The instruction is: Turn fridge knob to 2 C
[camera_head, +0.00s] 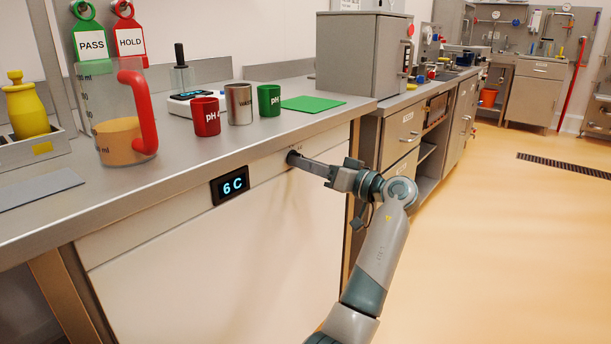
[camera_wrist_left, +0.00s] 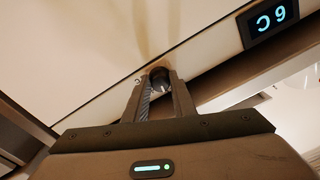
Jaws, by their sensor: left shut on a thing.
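The fridge knob (camera_head: 293,157) is a small dark round knob on the white fridge front under the steel counter. In the left wrist view, the two fingers (camera_wrist_left: 160,88) stand on either side of the dark knob (camera_wrist_left: 160,77). The fingers partly hide the knob and the marks around it. My right gripper is not in view.
On the counter (camera_head: 215,142) stand a beaker with a red handle (camera_head: 120,115), a red cup (camera_head: 205,117), a steel cup (camera_head: 239,104), a green cup (camera_head: 269,100) and a grey box (camera_head: 345,55). The floor (camera_head: 500,230) to the right is clear.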

